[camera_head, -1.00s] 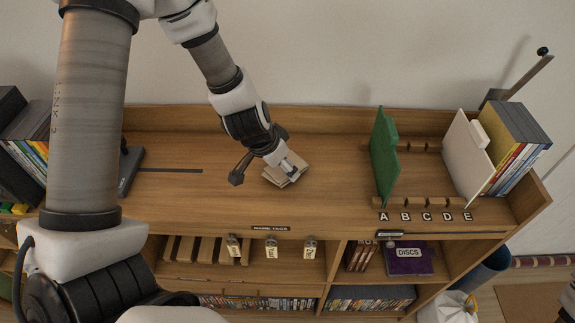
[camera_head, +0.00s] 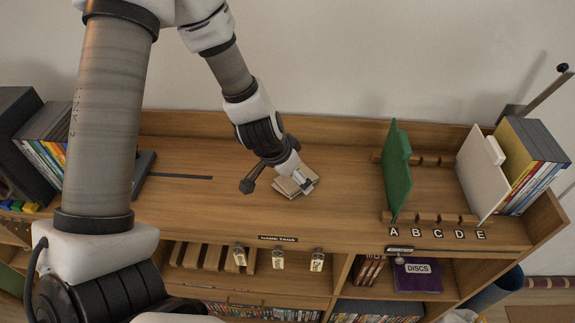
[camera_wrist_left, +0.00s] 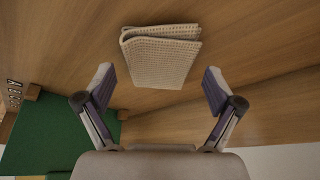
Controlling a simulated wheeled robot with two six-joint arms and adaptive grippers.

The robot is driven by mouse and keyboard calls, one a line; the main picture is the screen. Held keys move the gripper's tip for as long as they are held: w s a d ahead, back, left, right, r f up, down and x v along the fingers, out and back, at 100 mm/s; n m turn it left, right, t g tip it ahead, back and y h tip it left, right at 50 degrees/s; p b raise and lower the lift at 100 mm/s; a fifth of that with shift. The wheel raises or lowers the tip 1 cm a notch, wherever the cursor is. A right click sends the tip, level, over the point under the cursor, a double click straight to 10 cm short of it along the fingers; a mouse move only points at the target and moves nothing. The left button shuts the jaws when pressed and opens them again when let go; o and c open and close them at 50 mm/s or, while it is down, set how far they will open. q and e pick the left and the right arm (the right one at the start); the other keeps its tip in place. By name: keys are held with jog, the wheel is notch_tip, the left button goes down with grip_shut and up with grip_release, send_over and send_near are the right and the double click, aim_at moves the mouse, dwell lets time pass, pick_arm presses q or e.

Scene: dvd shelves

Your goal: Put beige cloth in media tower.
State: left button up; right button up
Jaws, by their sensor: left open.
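The folded beige cloth (camera_head: 291,185) lies flat on the wooden top of the shelf unit, near its middle. In the left wrist view the cloth (camera_wrist_left: 162,55) is a folded waffle-textured pad just beyond the fingertips. My left gripper (camera_head: 303,180) is over the cloth in the head view and partly hides it. In the left wrist view my left gripper (camera_wrist_left: 155,85) is open, its fingers apart with nothing between them. My right gripper is not in view. No thing in view is clearly marked as the media tower.
A green divider (camera_head: 397,172) and a white divider (camera_head: 478,172) stand in slotted rails marked A to E. DVD cases (camera_head: 531,160) stand at the right end, more cases (camera_head: 42,140) at the left. Tags (camera_head: 279,259) hang from the front edge.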

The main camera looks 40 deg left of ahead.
pick_arm(q)
jog(key=p+v, duration=0.8)
jog(key=v, duration=0.4)
jog(key=shift+w, duration=0.1)
